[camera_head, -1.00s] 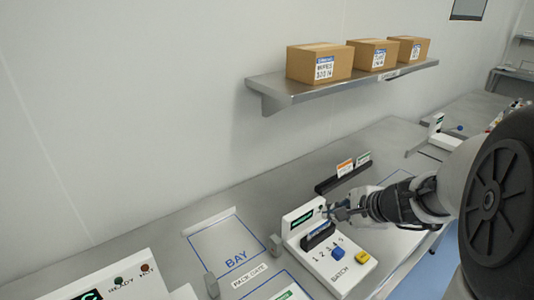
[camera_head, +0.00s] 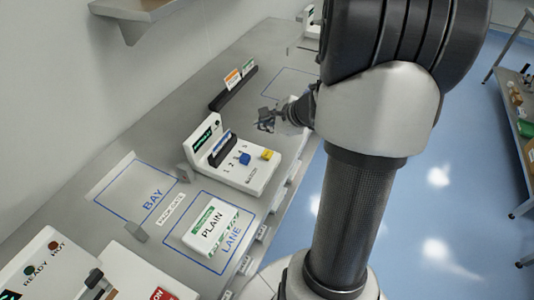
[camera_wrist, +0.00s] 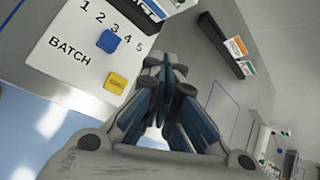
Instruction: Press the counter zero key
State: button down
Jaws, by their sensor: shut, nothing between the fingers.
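The white batch counter (camera_head: 264,181) stands on the grey bench, with a dark display with green text, a blue slider or knob (camera_head: 244,158) by the numbers 1 to 5, and a yellow key (camera_head: 267,155) at its right end. The wrist view shows the yellow key (camera_wrist: 115,82) with small lettering I cannot read, beside the word BATCH. My gripper (camera_head: 265,122) is shut and empty, beyond the counter and apart from the yellow key. In the wrist view its fingertips (camera_wrist: 166,68) lie right of the key.
A dark rack with orange and green cards (camera_head: 233,89) stands behind the counter. The white PLAIN pack (camera_head: 211,228) lies in the LANE outline. The BAY outline (camera_head: 125,190) is empty.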

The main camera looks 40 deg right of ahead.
aim_at(266, 156)
notch_tip(266, 156, down, 8)
jog(key=b, duration=0.7)
jog(key=shift+f, duration=0.25)
dwell(0.8)
jog(key=shift+f+b, duration=0.4)
jog(key=shift+b, duration=0.15)
jog(key=shift+f, duration=0.8)
dwell(0.8)
jog(key=shift+r, duration=0.1)
jog(key=shift+r+p, duration=0.7)
jog(key=shift+r, duration=0.5)
notch_tip(266, 156, up, 5)
jog(key=p, duration=0.4)
